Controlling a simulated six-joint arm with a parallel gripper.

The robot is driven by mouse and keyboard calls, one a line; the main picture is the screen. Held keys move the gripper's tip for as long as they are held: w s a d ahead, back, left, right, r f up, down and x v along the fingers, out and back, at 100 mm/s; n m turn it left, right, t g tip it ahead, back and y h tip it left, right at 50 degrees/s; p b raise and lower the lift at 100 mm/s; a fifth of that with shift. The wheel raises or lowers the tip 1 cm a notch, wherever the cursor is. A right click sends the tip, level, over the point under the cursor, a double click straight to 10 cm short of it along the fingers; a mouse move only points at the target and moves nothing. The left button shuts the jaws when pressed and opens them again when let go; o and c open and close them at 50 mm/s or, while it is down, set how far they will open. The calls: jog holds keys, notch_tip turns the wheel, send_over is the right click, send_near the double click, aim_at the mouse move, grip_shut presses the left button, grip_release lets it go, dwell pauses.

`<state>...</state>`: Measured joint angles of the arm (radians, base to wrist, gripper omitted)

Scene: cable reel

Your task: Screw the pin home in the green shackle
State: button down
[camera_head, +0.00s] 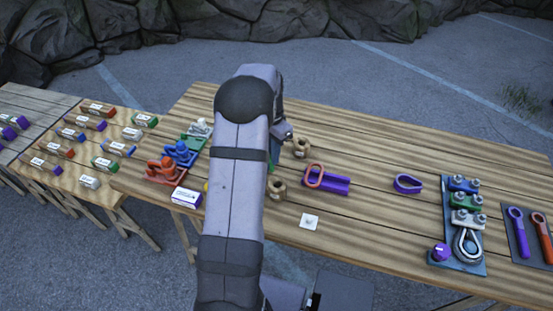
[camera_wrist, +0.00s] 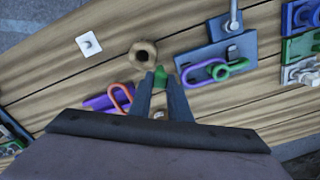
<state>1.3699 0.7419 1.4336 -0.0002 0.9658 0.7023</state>
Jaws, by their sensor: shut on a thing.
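My gripper (camera_wrist: 160,80) is shut on a small green piece (camera_wrist: 160,76) that looks like the pin. Only its tip shows between the fingers. In the wrist view, a green looped part (camera_wrist: 222,72), which looks like the shackle, meets a purple loop (camera_wrist: 195,74) on a blue-grey plate (camera_wrist: 214,57), just right of the fingers. I cannot tell whether the held piece touches the shackle or how far it is in. In the head view my arm hides the jaws and most of this area; only a sliver of green (camera_head: 270,166) shows beside it.
A brown coil (camera_wrist: 143,53) lies just beyond the fingertips. An orange loop (camera_head: 314,177) rests by a purple channel (camera_head: 335,186). A white square (camera_head: 310,221) lies near the front edge. Orange (camera_head: 163,169) and blue (camera_head: 181,153) fittings stand left.

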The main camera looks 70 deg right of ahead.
jog(key=w+d+r+p, duration=0.1)
jog(key=w+d+p, duration=0.3)
jog(key=w, duration=0.8)
jog(key=shift+d+p, duration=0.35)
jog(key=shift+d, duration=0.5)
jog(key=shift+f, duration=0.3)
jog(key=shift+f+b, duration=0.8)
jog(key=shift+f, duration=0.25)
jog(key=shift+f+b, duration=0.8)
jog(key=shift+f, duration=0.35)
